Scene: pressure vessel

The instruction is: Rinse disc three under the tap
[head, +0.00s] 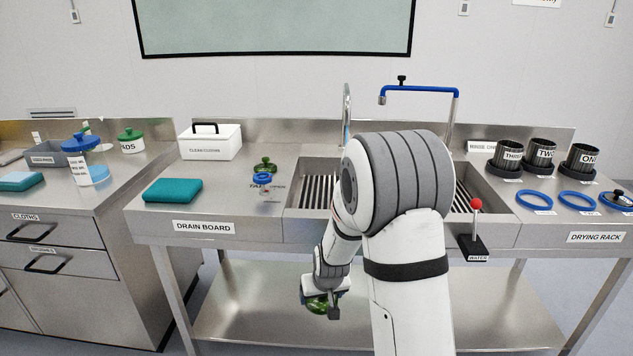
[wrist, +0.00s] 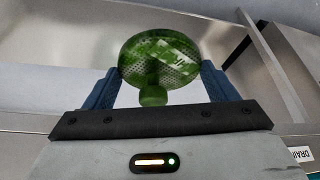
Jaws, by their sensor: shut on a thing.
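My gripper (head: 320,302) is low in front of the sink bench, below the worktop edge. In the wrist view my gripper (wrist: 159,78) is shut on a green perforated disc (wrist: 160,50) with a round knob and pale marks I cannot read. The held disc also shows in the head view (head: 318,304), partly hidden by the jaws. The sink (head: 316,197) has dark slats and is partly behind my arm. A silver gooseneck tap (head: 347,112) and a blue-topped pipe (head: 420,89) rise behind it. A red-knobbed lever (head: 477,205) marked WATER is at the bench front.
Dark labelled cups (head: 540,153) and blue rings (head: 535,201) are at right. The lower shelf (head: 250,300) is largely clear.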

